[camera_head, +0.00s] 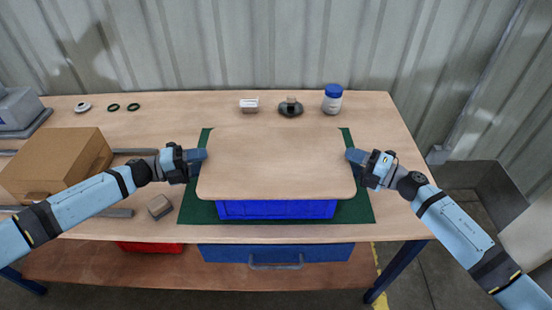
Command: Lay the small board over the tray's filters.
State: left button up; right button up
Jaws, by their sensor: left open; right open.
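The small board (275,163) is a light wooden panel with rounded corners. It lies over the blue tray (275,209), whose front wall shows below the board's near edge. The filters are not visible; the board hides the tray's inside. My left gripper (204,158) is open at the board's left edge. My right gripper (350,157) is open at the board's right edge. I cannot tell whether the fingers touch the board.
The tray stands on a green mat (190,209). A cardboard box (55,160) and a small grey-brown block (159,206) are at left. The table's right side is mostly clear.

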pick_arm(q)
jog(key=shift+x, duration=0.95)
pick_arm(e)
jog(key=shift+x, duration=0.95)
pick_arm(q)
grip_shut()
pick_arm(e)
grip_shut()
